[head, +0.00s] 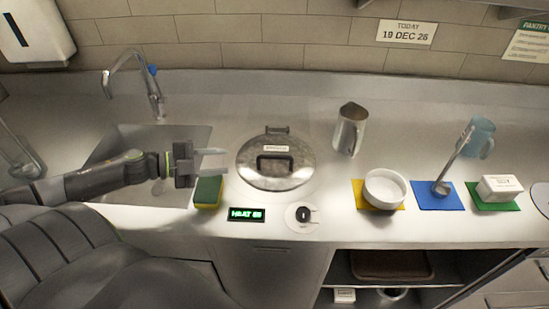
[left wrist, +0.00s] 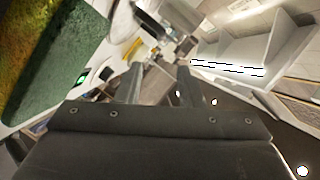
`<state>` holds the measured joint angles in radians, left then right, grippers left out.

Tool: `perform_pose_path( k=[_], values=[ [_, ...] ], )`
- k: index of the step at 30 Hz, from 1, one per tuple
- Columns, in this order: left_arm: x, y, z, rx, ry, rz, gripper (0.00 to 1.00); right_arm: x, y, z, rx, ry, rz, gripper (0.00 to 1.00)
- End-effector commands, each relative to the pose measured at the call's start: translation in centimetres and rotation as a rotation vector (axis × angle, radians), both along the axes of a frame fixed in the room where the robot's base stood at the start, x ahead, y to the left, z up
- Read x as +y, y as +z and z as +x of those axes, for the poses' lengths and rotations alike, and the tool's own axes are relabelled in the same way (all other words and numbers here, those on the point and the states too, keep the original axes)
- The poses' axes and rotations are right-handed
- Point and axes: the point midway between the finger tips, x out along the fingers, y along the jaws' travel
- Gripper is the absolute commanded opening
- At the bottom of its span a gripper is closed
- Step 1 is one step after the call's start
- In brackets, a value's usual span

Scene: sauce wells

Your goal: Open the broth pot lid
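The round metal broth pot lid (head: 250,171) lies flat over the pot opening in the counter, closed. It has a dark handle (head: 275,157) on top, a small label and a hinge-like bracket at its back edge. The pot's inside is hidden. My left gripper (head: 217,161) is left of the lid, apart from it, above the counter near the sink. Its two fingers point right and stand apart with nothing between them. The fingers also show spread in the left wrist view (left wrist: 160,80). My right gripper is not in view.
A green and yellow sponge (head: 208,190) sits just below my left gripper. A green-lit display (head: 246,214) and a knob (head: 302,214) are in front of the lid. A metal pitcher (head: 349,130) stands right of it. A white bowl (head: 385,187) sits on a yellow mat farther right.

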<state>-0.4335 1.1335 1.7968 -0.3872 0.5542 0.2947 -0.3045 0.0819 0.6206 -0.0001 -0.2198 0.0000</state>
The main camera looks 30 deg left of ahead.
Motion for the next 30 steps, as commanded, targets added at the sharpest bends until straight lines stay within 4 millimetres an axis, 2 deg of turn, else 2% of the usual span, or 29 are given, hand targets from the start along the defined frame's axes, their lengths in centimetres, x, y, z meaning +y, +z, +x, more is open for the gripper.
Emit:
perform_pose_path(
  k=[3, 12, 22, 30],
  values=[
    [-0.9, -0.4, 1.2, -0.008, 0.002, -0.002, 0.34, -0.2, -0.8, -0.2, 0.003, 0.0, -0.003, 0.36],
    [-2.6, -0.8, 3.3, -0.006, 0.003, -0.003, 0.34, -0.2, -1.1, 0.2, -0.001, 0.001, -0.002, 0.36],
    [-4.5, -1.3, 5.7, -0.006, 0.005, -0.005, 0.34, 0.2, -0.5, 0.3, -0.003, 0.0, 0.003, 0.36],
    [-6.6, -2.0, 8.4, -0.005, 0.005, -0.008, 0.34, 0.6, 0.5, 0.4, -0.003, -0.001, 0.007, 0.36]
  ],
)
